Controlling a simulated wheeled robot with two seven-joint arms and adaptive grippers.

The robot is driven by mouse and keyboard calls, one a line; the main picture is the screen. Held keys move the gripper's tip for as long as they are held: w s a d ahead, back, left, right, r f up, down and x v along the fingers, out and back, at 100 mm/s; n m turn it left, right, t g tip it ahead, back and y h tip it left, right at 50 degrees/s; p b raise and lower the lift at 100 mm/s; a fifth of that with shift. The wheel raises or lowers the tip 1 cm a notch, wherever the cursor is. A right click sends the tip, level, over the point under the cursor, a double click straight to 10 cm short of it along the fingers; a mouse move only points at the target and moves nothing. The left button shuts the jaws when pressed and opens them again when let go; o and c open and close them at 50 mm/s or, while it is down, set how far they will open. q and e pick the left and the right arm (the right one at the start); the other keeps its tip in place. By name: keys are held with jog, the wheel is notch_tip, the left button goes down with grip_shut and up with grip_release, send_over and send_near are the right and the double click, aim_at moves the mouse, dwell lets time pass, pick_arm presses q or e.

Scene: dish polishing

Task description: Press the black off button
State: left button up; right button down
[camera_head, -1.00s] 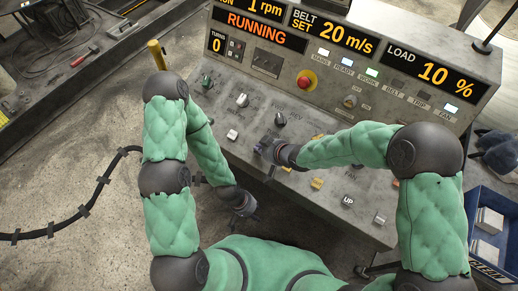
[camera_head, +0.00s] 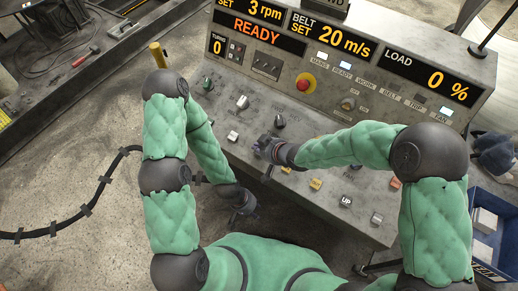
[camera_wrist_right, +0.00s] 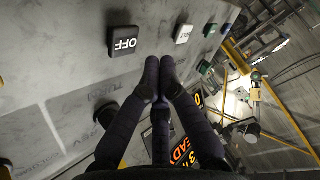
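The black off button (camera_wrist_right: 123,41), a square cap lettered OFF, stands on the grey panel in the right wrist view. I cannot make it out in the head view, around my right gripper. My right gripper (camera_head: 262,148) is over the panel's sloping face, and its fingers also show in the right wrist view (camera_wrist_right: 160,68). Their tips are together with nothing visible between them. In that view they lie below and right of the button, with a gap in the picture. My left gripper (camera_head: 245,214) hangs low in front of the panel's near edge; its fingers are too small to read.
The control panel (camera_head: 215,160) has several knobs and buttons, including a white UP button (camera_head: 346,201) and a red emergency knob (camera_head: 305,82). The upper display (camera_head: 252,32) reads READY, and the load display (camera_head: 430,73) reads 0 %. A blue crate (camera_head: 490,240) stands at right.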

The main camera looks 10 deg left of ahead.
pick_arm(q)
jog(key=shift+r+p, duration=0.75)
jog(key=shift+r, duration=0.2)
pick_arm(e)
jog(key=r, duration=0.1)
jog(key=s+r, duration=0.1)
jog(key=shift+a+r, duration=0.15)
jog(key=shift+r, duration=0.25)
